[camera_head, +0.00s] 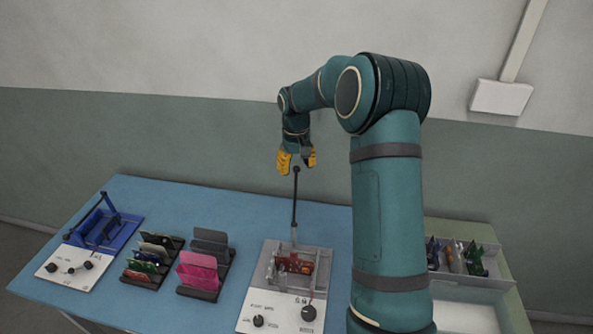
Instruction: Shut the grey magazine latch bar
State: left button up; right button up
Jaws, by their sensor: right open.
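The grey magazine (322,268) stands on the blue table, right of its middle, with a red part (295,263) in it. Its latch bar (294,208) is a thin dark rod that stands nearly upright from the back of the magazine, with a round black knob (296,169) on top. My right gripper (297,163) has yellow fingers that point down and are open. In the picture its fingertips are right at the knob, one to each side; I cannot tell whether they are around it or apart from it in depth. My left gripper is not in view.
A blue magazine (125,231) with a dark bar stands at the far left. A rack of coloured cards (150,262) and a rack with pink and grey plates (203,265) stand between the magazines. A divided tray (497,262) with parts is at the right, behind my arm.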

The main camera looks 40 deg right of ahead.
jog(key=shift+f, duration=0.9)
grip_shut()
